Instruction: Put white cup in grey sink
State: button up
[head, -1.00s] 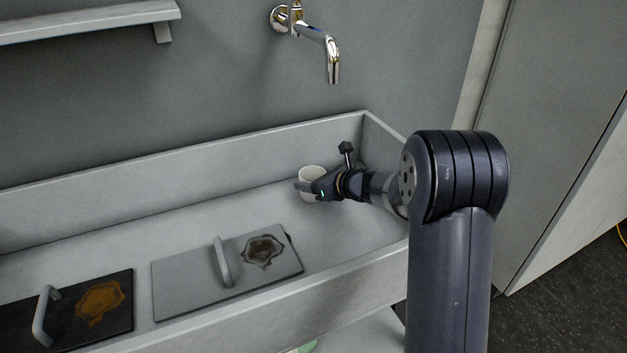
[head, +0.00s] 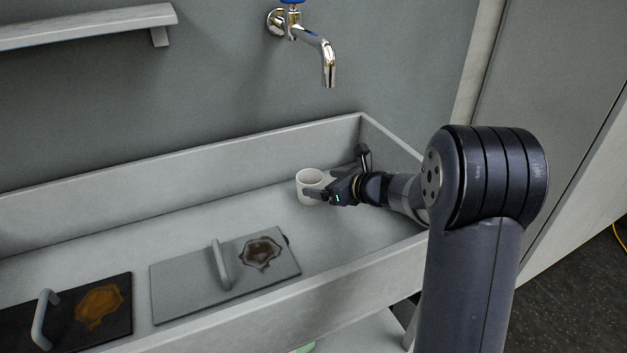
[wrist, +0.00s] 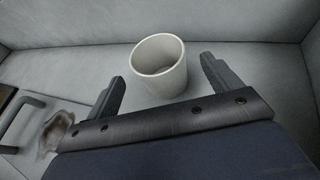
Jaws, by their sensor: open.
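The white cup (head: 309,186) stands upright on the floor of the grey sink (head: 180,175), toward its right end. It also shows in the wrist view (wrist: 160,68), upright and empty, just beyond my fingertips and between their lines. My gripper (head: 318,196) is inside the sink to the right of the cup. Its two fingers are spread apart in the wrist view (wrist: 162,75), with a gap on each side of the cup. One finger overlaps the cup's lower right side in the head view.
A grey board with a handle (head: 225,275) and a brown stain lies in the sink. A dark board (head: 80,310) with a handle lies left of it. A chrome tap (head: 327,62) hangs above the sink. A shelf (head: 80,25) is at upper left.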

aim_at(302, 180)
jog(key=v, duration=0.6)
jog(key=shift+s+d+p, duration=0.2)
jog(key=shift+p, duration=0.15)
jog(key=shift+w+a, duration=0.1)
jog(key=b+x, duration=0.1)
jog(key=x, duration=1.1)
jog(key=shift+b, duration=0.3)
jog(key=shift+r+p, duration=0.75)
jog(key=shift+r, duration=1.4)
jog(key=shift+f, duration=0.1)
